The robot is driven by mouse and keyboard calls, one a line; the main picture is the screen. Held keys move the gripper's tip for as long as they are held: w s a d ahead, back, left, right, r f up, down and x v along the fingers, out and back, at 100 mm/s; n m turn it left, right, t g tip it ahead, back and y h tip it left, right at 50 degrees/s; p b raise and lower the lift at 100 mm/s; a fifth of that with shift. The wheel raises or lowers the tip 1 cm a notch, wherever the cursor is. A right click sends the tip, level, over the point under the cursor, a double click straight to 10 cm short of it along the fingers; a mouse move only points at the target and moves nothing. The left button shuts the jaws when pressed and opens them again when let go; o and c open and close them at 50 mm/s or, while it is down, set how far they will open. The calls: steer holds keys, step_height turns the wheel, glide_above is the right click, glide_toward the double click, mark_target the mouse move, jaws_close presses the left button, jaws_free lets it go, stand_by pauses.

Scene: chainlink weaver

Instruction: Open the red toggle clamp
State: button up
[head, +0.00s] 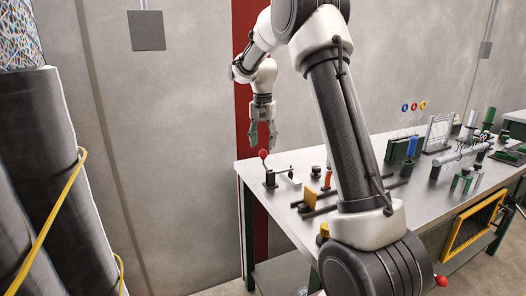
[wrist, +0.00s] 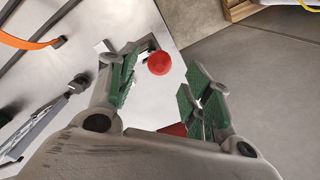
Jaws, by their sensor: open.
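The toggle clamp (head: 270,180) stands at the left end of the metal workbench, its handle upright with a round red knob (head: 263,154) on top. My gripper (head: 262,143) points down right above and around the knob in the head view. In the wrist view the red knob (wrist: 159,63) lies between and beyond the two green-padded fingers of my gripper (wrist: 160,85). The fingers are apart and empty. I cannot tell whether a pad touches the knob. The clamp's base is partly hidden behind the left finger in the wrist view.
The workbench (head: 300,225) holds an orange-handled tool (head: 327,178), a yellow block (head: 310,197) and dark bars right of the clamp. A small black knob (head: 315,171) stands nearby. Large black rolls (head: 45,150) stand at left. The wall is close behind the bench.

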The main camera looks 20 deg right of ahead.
mark_target(263, 150)
steer(key=shift+f, duration=1.9)
steer(key=shift+c, duration=0.2)
jaws_close()
